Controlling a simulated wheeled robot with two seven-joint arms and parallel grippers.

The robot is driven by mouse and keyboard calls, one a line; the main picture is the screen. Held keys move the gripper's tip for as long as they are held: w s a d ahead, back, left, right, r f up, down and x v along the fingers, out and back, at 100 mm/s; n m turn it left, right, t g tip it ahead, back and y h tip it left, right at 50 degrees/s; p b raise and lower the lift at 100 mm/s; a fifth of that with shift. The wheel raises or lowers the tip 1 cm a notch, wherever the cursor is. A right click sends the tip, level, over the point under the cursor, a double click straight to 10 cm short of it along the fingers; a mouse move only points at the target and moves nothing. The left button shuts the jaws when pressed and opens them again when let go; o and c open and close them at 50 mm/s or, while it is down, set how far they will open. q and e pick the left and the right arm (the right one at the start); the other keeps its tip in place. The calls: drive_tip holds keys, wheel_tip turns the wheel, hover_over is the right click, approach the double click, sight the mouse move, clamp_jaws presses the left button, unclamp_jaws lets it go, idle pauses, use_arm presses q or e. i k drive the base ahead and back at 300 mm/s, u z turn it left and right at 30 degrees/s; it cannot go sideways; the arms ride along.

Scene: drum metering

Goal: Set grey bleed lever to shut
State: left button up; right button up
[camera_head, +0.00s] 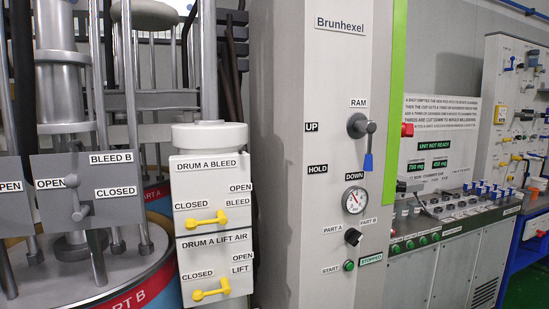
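The grey bleed lever (77,200) is on a dark grey plate (110,217) labelled BLEED B, at the left of the head view. Its hub is near the plate's middle and its handle hangs down, leaning slightly right. The word OPEN is to the left of the hub and CLOSED (116,191) to the right; the handle points at neither word. Neither of my grippers is in view.
A white box with yellow levers, DRUM A BLEED (205,221) and DRUM A LIFT AIR (212,289), stands just right of the plate. Metal rods and a drum (145,292) lie behind and below it. A tall grey cabinet (285,150) with a blue-tipped RAM lever (366,145) stands mid-view.

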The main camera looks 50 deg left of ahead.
sight(72, 180)
drive_tip(key=u, duration=2.85)
